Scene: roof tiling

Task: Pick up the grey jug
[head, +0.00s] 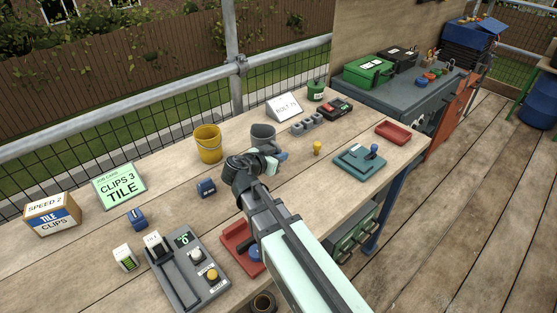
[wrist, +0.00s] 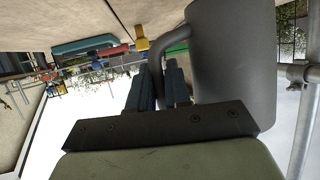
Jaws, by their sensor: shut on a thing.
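The grey jug (head: 263,135) stands near the middle of the wooden bench in the head view, right of the yellow bucket, partly hidden behind my gripper. In the wrist view the grey jug (wrist: 232,65) is large at the right, and its handle passes between the fingers. My gripper (wrist: 160,85) is shut on the jug's handle. I cannot tell whether the jug's base touches the bench.
A yellow bucket (head: 208,144) stands left of the jug. A blue block (head: 206,188), a small yellow piece (head: 317,148), a teal device (head: 360,161) and a grey tray (head: 306,124) are around it. A grey control box (head: 187,270) and red tray (head: 243,246) are nearer.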

